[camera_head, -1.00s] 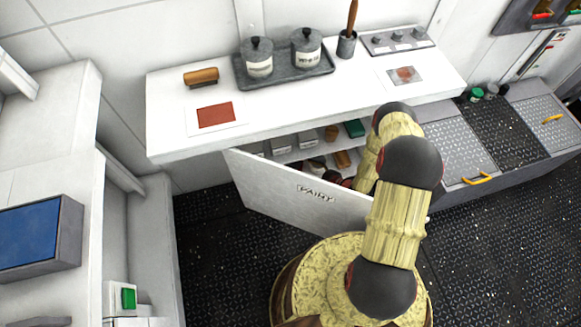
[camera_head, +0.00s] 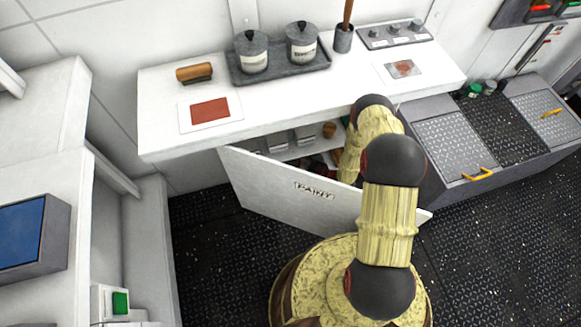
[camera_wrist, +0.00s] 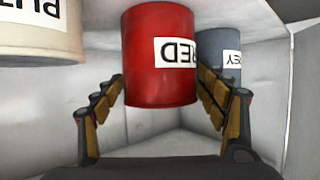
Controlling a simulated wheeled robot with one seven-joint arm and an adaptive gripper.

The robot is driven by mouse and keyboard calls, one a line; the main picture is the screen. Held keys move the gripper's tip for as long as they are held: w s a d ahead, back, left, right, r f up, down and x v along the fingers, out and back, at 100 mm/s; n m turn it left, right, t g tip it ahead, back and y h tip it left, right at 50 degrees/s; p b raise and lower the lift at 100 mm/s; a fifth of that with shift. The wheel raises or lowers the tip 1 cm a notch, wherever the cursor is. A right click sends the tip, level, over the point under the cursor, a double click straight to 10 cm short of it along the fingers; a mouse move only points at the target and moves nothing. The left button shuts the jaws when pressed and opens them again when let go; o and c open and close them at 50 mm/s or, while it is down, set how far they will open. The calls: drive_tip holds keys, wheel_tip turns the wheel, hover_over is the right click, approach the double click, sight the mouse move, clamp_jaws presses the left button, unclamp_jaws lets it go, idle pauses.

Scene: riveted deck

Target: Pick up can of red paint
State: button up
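The can of red paint (camera_wrist: 160,60) is in the middle of the wrist view, with a white label reading RED upside down. My gripper (camera_wrist: 160,95) is open, with one finger on each side of the can. The right finger overlaps the can's edge in the picture, and a gap shows at the left; I cannot tell whether either touches. In the head view my gripper and the red can are hidden behind my arm, the counter and the door marked PAINT (camera_head: 300,192).
A cream can (camera_wrist: 40,28) is left of the red can and a grey-blue can (camera_wrist: 220,50) right of it. Pale cabinet walls are close around. The white counter (camera_head: 290,110) overhangs the cupboard. The open door stands in front of it.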

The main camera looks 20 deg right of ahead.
drive_tip(key=c, duration=1.3)
drive_tip(key=shift+c, duration=0.2)
